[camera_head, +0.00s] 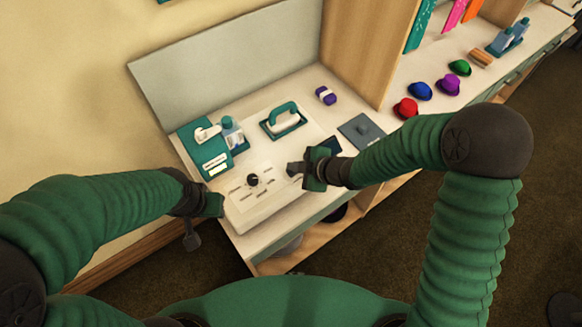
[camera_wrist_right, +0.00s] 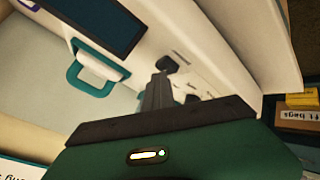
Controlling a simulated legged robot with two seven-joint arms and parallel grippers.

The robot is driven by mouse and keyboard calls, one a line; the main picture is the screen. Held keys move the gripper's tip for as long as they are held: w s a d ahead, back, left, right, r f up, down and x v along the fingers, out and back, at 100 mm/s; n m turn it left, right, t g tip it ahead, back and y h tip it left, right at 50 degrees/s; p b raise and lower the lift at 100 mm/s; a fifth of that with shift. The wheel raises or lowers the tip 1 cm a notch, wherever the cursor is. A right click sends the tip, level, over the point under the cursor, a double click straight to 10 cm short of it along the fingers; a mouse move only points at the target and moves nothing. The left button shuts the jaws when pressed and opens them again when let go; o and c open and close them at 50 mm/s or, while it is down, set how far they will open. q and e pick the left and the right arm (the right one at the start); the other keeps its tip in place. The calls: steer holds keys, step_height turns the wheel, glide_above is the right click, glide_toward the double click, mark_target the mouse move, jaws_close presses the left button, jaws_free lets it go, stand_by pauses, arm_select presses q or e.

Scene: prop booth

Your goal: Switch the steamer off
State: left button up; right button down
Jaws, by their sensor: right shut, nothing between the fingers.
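A white control panel (camera_head: 262,190) with a black round knob (camera_head: 252,180) and several small printed labels lies at the counter's front. A teal and white boxy machine (camera_head: 203,150) stands behind it at the left. A teal-handled iron-like tool (camera_head: 283,120) rests on a teal-edged stand. My right gripper (camera_head: 294,169) is shut and empty just above the panel, to the right of the knob and apart from it. The right wrist view shows its closed fingers (camera_wrist_right: 155,92) by a dark knob-like part (camera_wrist_right: 166,64); contact cannot be told. My left gripper (camera_head: 203,222) hangs by the counter's left front edge.
A blue-and-white bottle (camera_head: 232,134) stands beside the machine. A purple roll (camera_head: 326,96) and a grey plate (camera_head: 361,131) lie on the counter. A wooden divider (camera_head: 362,50) separates off a shelf with coloured hats (camera_head: 449,85). The counter's front edge is close to my arms.

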step_height(320, 180, up, 6)
steer(key=p, duration=0.6)
steer(key=shift+r, duration=0.15)
steer(key=shift+d, duration=0.15)
steer(key=s+d+r+m+g+h, duration=0.1)
steer(key=s+d+r+m+h, duration=0.1)
steer(key=s+d+m, duration=0.5)
steer(key=s+d+r+m+g+h, duration=0.2)
steer(key=s+d+m+h, duration=0.3)
steer(key=s+d+m, duration=0.2)
steer(key=shift+d+r+m, duration=0.25)
steer(key=shift+d+m, duration=1.15)
steer(key=shift+d, duration=0.85)
